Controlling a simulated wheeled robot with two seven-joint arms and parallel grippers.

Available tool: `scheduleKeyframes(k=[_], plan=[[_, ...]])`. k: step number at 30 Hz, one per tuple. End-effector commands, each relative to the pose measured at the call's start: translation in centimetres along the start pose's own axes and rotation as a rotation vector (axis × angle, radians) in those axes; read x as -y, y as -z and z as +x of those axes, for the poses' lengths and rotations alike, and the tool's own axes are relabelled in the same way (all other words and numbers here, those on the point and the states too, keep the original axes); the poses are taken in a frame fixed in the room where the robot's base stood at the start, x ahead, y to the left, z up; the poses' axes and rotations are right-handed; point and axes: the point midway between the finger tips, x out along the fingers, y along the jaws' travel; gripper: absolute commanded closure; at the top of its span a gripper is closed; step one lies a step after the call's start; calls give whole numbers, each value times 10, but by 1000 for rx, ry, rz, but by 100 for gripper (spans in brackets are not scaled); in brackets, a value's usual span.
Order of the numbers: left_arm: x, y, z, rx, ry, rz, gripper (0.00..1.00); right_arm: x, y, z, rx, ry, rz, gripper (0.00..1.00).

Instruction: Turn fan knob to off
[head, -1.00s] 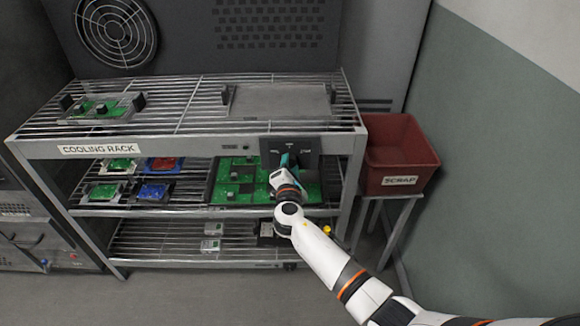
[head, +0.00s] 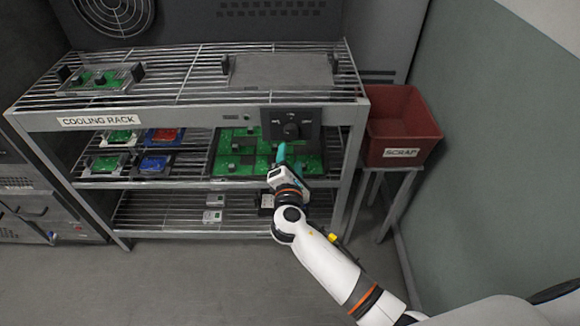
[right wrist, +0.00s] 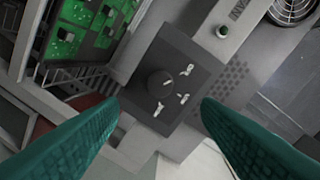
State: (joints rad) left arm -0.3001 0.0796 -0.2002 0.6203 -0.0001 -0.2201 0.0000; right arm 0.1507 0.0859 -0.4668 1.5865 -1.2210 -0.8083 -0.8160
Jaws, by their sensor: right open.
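The fan knob (head: 291,130) is a dark round dial on a black square panel (head: 275,113) at the right of the rack's front rail. In the right wrist view the knob (right wrist: 160,83) is round, with a small light pointer mark and white labels around it. My right gripper (head: 281,154) has teal fingers and is just below and in front of the panel, apart from the knob. In the right wrist view its fingers (right wrist: 160,103) are spread wide with nothing between them. The label text is too small to read. My left gripper is not in view.
The wire cooling rack (head: 150,118) holds green, red and blue boards on its shelves. A large green board (head: 232,150) lies on the middle shelf behind my right gripper. A red scrap bin (head: 402,125) stands at the right. The floor in front is clear.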

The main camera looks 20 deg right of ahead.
Motion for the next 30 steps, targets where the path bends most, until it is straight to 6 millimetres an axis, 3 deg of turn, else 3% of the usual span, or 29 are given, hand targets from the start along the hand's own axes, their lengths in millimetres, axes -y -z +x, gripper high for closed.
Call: scheduleKeyframes(k=[7,23,26,29,30], plan=[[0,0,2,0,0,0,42,0,0,-24,0,0,1,42],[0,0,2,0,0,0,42,-2,-1,-25,2,-4,1,42],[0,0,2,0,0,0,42,-19,-10,-25,32,-38,18,42],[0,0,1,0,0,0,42,-61,-33,-28,103,-124,73,42],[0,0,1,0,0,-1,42,-85,-44,-31,140,-174,106,42]])
